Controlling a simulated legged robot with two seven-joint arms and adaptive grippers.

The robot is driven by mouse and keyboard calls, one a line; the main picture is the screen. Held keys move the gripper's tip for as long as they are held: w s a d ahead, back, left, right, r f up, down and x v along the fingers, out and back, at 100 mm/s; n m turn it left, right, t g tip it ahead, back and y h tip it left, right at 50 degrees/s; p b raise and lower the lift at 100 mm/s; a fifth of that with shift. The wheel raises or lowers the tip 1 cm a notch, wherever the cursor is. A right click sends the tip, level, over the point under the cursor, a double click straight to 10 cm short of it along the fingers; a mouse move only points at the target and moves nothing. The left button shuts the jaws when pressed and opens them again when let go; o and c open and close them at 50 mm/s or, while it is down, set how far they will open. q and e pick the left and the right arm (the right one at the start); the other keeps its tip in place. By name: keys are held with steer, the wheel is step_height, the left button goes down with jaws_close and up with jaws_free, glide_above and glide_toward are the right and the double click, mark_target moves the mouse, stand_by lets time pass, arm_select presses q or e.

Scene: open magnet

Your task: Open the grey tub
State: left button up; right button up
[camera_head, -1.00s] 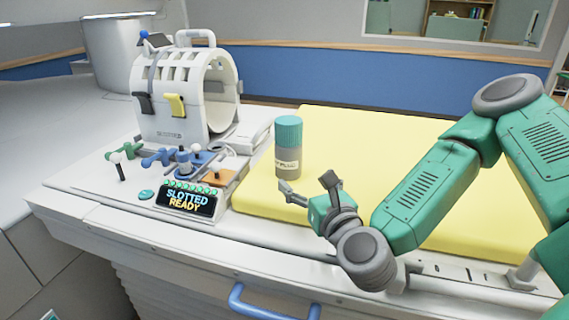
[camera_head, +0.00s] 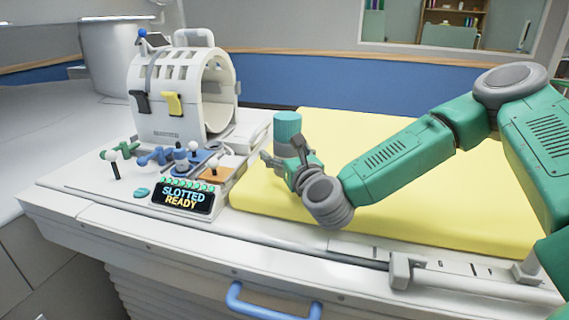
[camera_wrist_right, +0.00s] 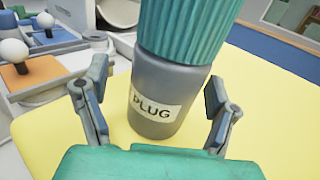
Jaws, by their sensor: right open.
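The grey tub (camera_wrist_right: 155,118) stands upright on the yellow pad, with a ribbed teal lid (camera_wrist_right: 187,28) on it and a label reading "PLUG". In the head view its lid (camera_head: 287,126) shows above my right gripper (camera_head: 283,150), which hides most of the grey body. In the right wrist view my right gripper (camera_wrist_right: 158,105) is open, one finger on each side of the tub's body below the lid. A gap shows between each finger and the tub. My left gripper is not in view.
A white coil housing (camera_head: 165,95) stands left of the tub. In front of it are coloured levers with white knobs and a display (camera_head: 184,196) reading "SLOTTED READY". The yellow pad (camera_head: 400,215) is otherwise clear. A blue handle (camera_head: 272,303) is on the front side.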

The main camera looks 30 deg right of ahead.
mark_target(288, 115)
steer(key=shift+w+d+f, duration=0.1)
steer(key=shift+w+d, duration=0.3)
steer(key=shift+w, duration=0.15)
steer(key=shift+d, duration=0.3)
steer(key=shift+f, duration=0.1)
steer(key=c, duration=0.5)
steer(key=shift+a, duration=0.15)
steer(key=c, duration=1.2)
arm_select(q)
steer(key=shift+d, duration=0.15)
arm_select(e)
steer(key=shift+a+r, duration=0.2)
steer(key=shift+r, duration=0.1)
steer(key=r+p, duration=0.1)
steer(key=r, duration=0.8)
steer(key=shift+d, duration=0.2)
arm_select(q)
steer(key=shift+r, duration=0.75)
arm_select(e)
steer(key=shift+a+r, duration=0.1)
steer(key=shift+r, duration=0.3)
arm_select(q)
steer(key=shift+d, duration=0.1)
